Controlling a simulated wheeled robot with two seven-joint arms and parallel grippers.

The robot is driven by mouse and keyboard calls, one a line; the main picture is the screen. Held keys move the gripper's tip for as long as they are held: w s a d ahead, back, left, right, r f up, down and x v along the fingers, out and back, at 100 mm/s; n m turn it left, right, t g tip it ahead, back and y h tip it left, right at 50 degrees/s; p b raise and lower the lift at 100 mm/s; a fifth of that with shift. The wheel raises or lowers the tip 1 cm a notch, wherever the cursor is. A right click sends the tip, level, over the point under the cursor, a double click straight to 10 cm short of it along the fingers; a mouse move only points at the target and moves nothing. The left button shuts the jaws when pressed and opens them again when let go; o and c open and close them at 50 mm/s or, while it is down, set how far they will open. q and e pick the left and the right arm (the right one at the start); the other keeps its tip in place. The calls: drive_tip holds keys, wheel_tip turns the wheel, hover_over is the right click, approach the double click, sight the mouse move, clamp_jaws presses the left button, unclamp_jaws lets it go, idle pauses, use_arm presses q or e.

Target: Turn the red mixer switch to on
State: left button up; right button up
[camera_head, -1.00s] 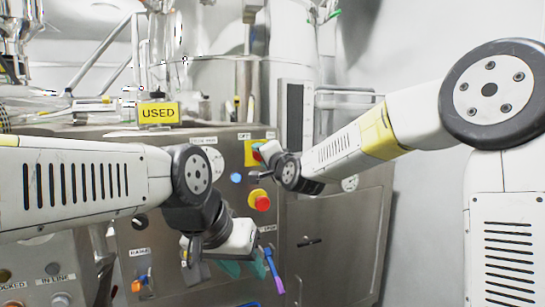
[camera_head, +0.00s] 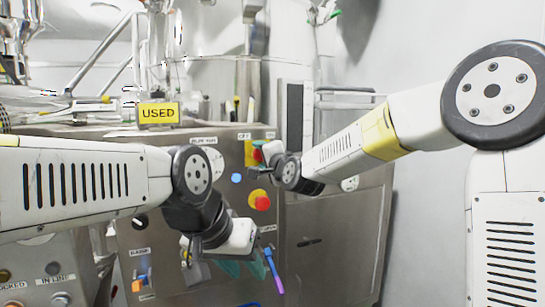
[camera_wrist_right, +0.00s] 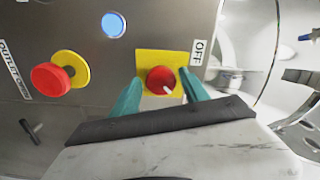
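The red mixer switch (camera_wrist_right: 160,79) is a round knob with a white pointer on a square yellow plate, beside an OFF label (camera_wrist_right: 198,52). The pointer is angled toward the lower right in the right wrist view. My right gripper (camera_wrist_right: 158,90) is open, with one teal finger on each side of the knob; I cannot tell whether they touch it. In the head view, my right wrist partly hides the switch and its yellow plate (camera_head: 249,152). My left gripper (camera_head: 242,268) is low in front of the panel, its teal fingers apart and empty as far as I see.
A red mushroom button (camera_wrist_right: 52,78) on a yellow collar and a blue round light (camera_wrist_right: 113,25) are near the switch. A yellow USED sign (camera_head: 158,113) stands above the steel panel. A blue and purple handle (camera_head: 273,268) is close to my left gripper.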

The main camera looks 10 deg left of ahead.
drive_tip(key=shift+o, duration=0.2)
drive_tip(key=v, duration=0.7)
drive_tip(key=shift+s+d, duration=0.25)
drive_tip(key=shift+s, duration=0.1)
